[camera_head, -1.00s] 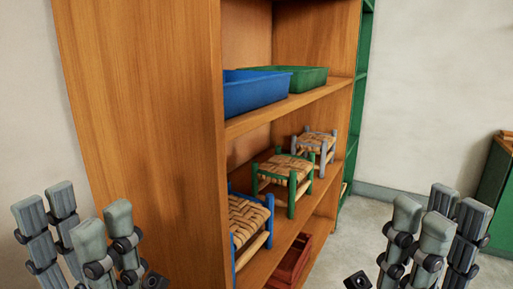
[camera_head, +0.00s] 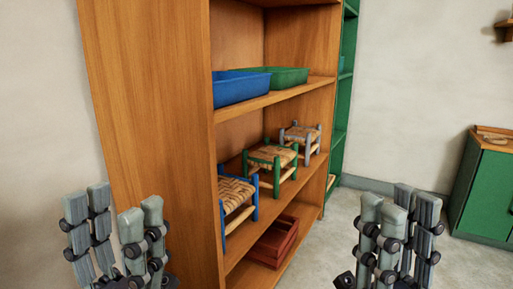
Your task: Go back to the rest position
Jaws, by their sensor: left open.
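My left gripper (camera_head: 118,222) is at the lower left, in front of the side panel of the wooden shelf. Its fingers point up, stand apart and hold nothing. My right gripper (camera_head: 394,225) is at the lower right, over the grey floor in the picture. Its fingers also point up and stand apart, with nothing between them. Neither gripper appears to touch the shelf.
The wooden shelf (camera_head: 150,120) holds a blue tray (camera_head: 240,92), a green tray (camera_head: 290,76), and blue (camera_head: 236,190), green (camera_head: 270,160) and grey (camera_head: 302,137) woven stools. A red crate (camera_head: 275,240) sits low. A green cabinet (camera_head: 485,195) stands right; floor (camera_head: 330,235) lies between.

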